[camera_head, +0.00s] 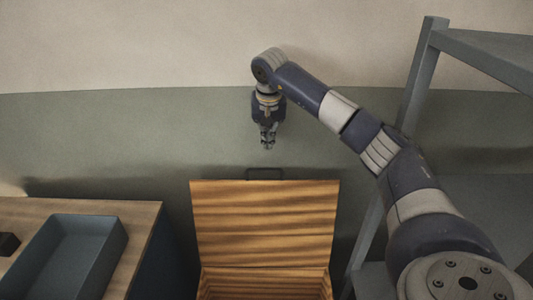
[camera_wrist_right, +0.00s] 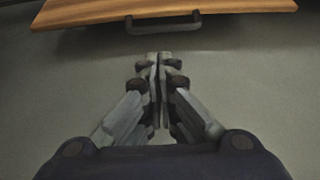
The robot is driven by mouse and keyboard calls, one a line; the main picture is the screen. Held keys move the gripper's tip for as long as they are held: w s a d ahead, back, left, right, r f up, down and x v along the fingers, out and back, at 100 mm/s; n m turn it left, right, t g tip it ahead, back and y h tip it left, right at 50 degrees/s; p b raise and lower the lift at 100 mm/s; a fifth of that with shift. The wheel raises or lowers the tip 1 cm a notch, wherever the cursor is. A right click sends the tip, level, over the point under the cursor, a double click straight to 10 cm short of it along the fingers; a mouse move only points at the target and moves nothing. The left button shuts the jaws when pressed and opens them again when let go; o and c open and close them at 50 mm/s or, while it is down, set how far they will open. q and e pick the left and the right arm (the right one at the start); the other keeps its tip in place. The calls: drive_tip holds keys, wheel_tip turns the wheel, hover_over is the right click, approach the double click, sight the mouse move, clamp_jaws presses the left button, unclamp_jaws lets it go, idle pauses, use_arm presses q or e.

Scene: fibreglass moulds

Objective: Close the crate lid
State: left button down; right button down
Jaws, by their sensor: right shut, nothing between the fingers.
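The crate lid (camera_head: 264,222) is a striped wooden panel standing open and raised in the head view. The crate (camera_head: 264,284) shows below it at the bottom edge, mostly cut off. A dark handle (camera_head: 264,173) sits on the lid's top edge. My right gripper (camera_head: 267,147) is shut and empty, pointing down above the handle and apart from it. In the right wrist view, the shut fingers (camera_wrist_right: 160,58) point toward the lid (camera_wrist_right: 90,12) and its handle (camera_wrist_right: 163,24), with a small gap between. My left gripper is not in view.
A wooden-topped table (camera_head: 142,238) at the left holds a blue-grey tray (camera_head: 117,247) and a small dark block (camera_head: 8,243). A grey shelf frame (camera_head: 418,75) stands at the right, behind my right arm. The wall area around the gripper is clear.

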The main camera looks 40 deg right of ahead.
drive_tip(key=p+x, duration=0.2)
drive_tip(key=x, duration=0.7)
drive_tip(key=shift+s+d+f, duration=0.1)
drive_tip(key=shift+d+f, duration=0.15)
drive_tip(key=shift+f, duration=0.05)
